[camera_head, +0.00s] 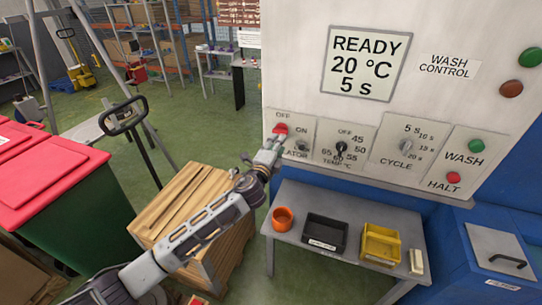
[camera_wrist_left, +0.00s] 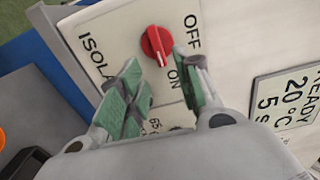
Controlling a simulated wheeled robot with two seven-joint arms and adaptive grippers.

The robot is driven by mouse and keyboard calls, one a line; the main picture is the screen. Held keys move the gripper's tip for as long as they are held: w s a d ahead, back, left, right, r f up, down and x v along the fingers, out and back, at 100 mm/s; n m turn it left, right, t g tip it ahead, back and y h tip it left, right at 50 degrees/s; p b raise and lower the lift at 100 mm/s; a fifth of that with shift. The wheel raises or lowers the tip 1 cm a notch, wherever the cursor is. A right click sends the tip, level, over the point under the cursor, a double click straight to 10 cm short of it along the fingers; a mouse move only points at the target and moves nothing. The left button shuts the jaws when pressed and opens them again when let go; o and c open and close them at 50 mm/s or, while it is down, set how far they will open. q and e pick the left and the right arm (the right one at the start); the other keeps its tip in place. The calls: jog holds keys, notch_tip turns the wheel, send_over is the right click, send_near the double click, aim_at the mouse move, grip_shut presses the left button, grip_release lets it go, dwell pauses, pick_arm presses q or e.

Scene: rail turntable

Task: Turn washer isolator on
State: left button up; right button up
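The washer isolator is a red round knob (camera_wrist_left: 157,43) on a pale plate marked OFF, ON and ISOLATOR. In the wrist view its white pointer line runs down the picture, toward the ON side rather than toward OFF. In the head view the red knob (camera_head: 280,129) shows just above my left gripper (camera_head: 270,149), which hides part of the plate's lettering. In the wrist view my left gripper (camera_wrist_left: 160,88) has its green-padded fingers apart with nothing between them. The knob lies just beyond the fingertips, and I see no contact. My right gripper is not in view.
The panel also carries a temperature knob (camera_head: 341,147), a cycle knob (camera_head: 406,145), a green wash button (camera_head: 475,146) and a display (camera_head: 366,63) reading READY. A grey table (camera_head: 291,246) with bins stands below.

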pick_arm(q)
jog(key=shift+v, duration=2.9)
jog(key=shift+f, duration=0.1)
jog(key=s+a+f+n+g+y, duration=0.1)
jog(key=a+f+n+g, duration=0.2)
jog(key=f, duration=0.9)
jog(key=a+f+n+g+y, duration=0.15)
jog(key=a+f, duration=0.35)
jog(key=f, duration=0.6)
jog(key=s+a+f+n+g+y, duration=0.1)
jog(key=a+f+n+g+y, duration=0.3)
jog(key=f, duration=0.8)
jog(key=s+a+f+n+g+h, duration=0.15)
jog(key=s+a+f, duration=0.25)
jog(key=s+f, duration=0.5)
jog(key=s+a+f+n, duration=0.2)
jog(key=s+a+f, duration=0.2)
jog(key=s+f, duration=0.55)
jog(key=s+a+f+n+g, duration=0.1)
jog(key=s+f, duration=0.5)
jog(key=s, duration=0.6)
jog(key=s+a+f+n+g, duration=0.1)
jog(key=s+f+n+g, duration=0.2)
jog(key=s, duration=0.9)
jog(key=s+a+f+n+g, duration=0.2)
jog(key=s+f+n, duration=0.1)
jog(key=s+f, duration=0.7)
jog(key=shift+s+y, duration=0.3)
jog(key=shift+s, duration=0.85)
